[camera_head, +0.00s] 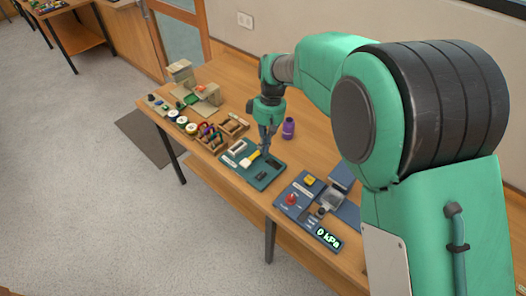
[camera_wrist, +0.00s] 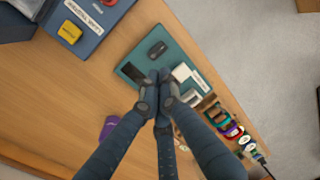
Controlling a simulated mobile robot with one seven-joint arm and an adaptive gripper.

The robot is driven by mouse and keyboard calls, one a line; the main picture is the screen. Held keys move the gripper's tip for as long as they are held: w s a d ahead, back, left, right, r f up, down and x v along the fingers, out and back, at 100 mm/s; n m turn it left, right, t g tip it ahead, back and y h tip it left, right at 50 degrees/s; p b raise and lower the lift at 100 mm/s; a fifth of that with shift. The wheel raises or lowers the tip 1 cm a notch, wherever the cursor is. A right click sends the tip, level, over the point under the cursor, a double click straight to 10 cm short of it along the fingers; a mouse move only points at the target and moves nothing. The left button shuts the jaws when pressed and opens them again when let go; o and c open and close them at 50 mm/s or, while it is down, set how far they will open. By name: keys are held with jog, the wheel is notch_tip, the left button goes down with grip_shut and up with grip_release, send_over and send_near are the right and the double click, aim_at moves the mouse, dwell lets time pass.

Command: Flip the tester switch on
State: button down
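The tester is a blue panel (camera_head: 281,207) at the front right of the bench, with a lit display reading 0 kPa (camera_head: 329,238). It carries a red knob or lever (camera_head: 292,199) and a yellow block (camera_head: 310,180); I cannot tell the switch's position. In the wrist view the panel (camera_wrist: 91,43) is at the upper left, with the yellow block (camera_wrist: 70,32) and part of the red piece (camera_wrist: 108,2). My gripper (camera_head: 265,152) is over the teal mat, left of the tester. In the wrist view its fingertips (camera_wrist: 159,76) are together, with nothing visible between them.
The teal mat (camera_head: 262,182) holds a yellow-handled tool (camera_head: 250,159) and dark pieces. A purple bottle (camera_head: 288,129) stands behind it. Wooden racks (camera_head: 234,127) and spools are to the left. A grey metal piece (camera_head: 331,199) sits on the tester. Bare wood lies between mat and tester.

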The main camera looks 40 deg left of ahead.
aim_at(260, 176)
jog(key=f+b, duration=0.1)
jog(key=f, duration=0.3)
jog(key=s+f, duration=0.1)
jog(key=f, duration=0.3)
jog(key=s+f+b, duration=0.1)
jog(key=f, duration=0.4)
jog(key=shift+b, duration=0.35)
jog(key=shift+s, duration=0.1)
